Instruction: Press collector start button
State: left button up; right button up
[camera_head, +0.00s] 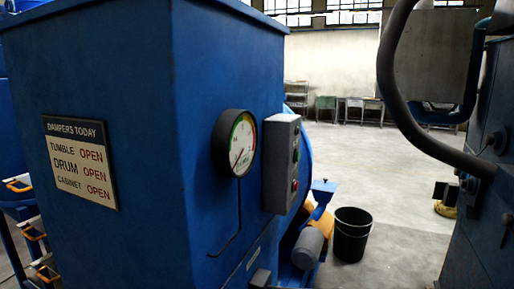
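A grey control box (275,165) is mounted on the right-hand face of the large blue cabinet. Its narrow side faces right and carries small round buttons: a green button (296,156) in the middle and a red button (294,186) below it. A dark round fitting sits near the top. Any lettering on the box is too small to read, so I cannot tell which button is the collector start. Neither of my grippers shows in the head view.
A round gauge (234,144) sits left of the box on the blue cabinet (120,70). A damper sign (81,162) reads OPEN for tumble, drum and cabinet. A black bucket (352,234) stands on the floor. A thick hose (407,110) hangs right. Open floor lies between.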

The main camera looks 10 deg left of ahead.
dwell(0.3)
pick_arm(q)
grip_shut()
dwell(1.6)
